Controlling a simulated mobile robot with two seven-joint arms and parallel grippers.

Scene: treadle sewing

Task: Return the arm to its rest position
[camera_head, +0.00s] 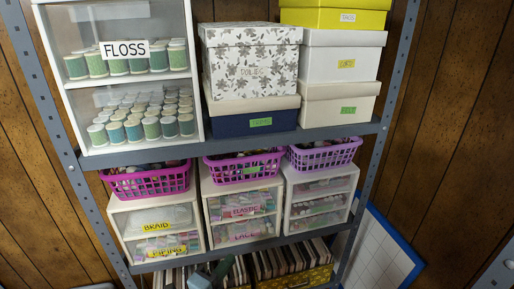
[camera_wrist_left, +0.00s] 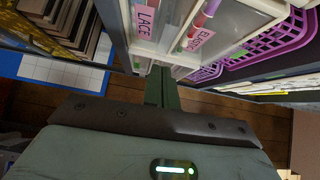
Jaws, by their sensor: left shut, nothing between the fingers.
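My left gripper (camera_head: 220,268) shows as a small grey-green shape at the bottom of the head view, in front of the lowest shelf's row of upright folders. In the left wrist view its green fingers (camera_wrist_left: 161,85) are together, with nothing between them. They point toward the white drawer unit labelled LACE and ELASTIC (camera_wrist_left: 155,35). I cannot tell whether they touch it. My right gripper is not in view.
A grey metal shelf (camera_head: 130,157) holds purple baskets (camera_head: 148,182), drawer units, labelled boxes and a FLOSS case of thread spools (camera_head: 130,45). Upright folders (camera_head: 285,260) fill the lowest shelf. A blue-edged white grid board (camera_head: 378,255) leans at right against wood panelling.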

